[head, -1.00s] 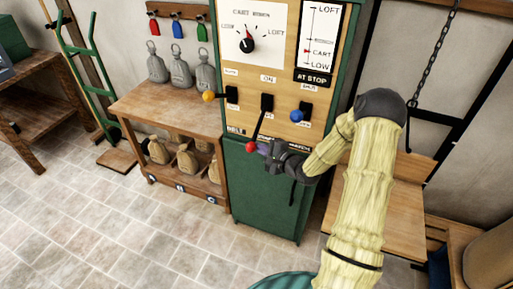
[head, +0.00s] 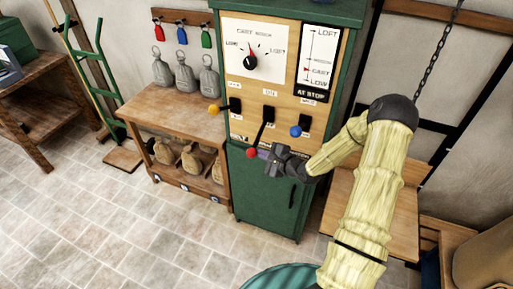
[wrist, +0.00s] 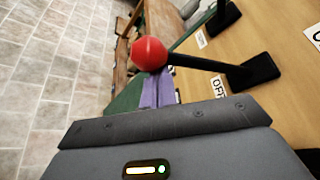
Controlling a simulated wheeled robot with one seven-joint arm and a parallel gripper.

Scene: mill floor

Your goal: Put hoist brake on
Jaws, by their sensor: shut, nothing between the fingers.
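The wooden control panel (head: 285,88) carries three levers with ball knobs: yellow (head: 213,110) at left, red (head: 251,153) in the middle, blue (head: 296,131) at right. The middle lever hangs down and left, with a label reading ON above its slot. In the wrist view the red knob (wrist: 149,53) is at the purple fingertips, and an OFF label (wrist: 218,88) lies beside its slot. My gripper (head: 262,154) is shut and empty, at the red knob, also seen in the wrist view (wrist: 158,88). I cannot tell whether it touches. The outer lever labels are too small to read.
A green cabinet (head: 268,197) stands below the panel. A wooden bench (head: 165,105) with grey sacks is at left, and a wooden table (head: 372,215) is at right under a hanging chain (head: 441,45). Open tiled floor (head: 100,225) lies at front left.

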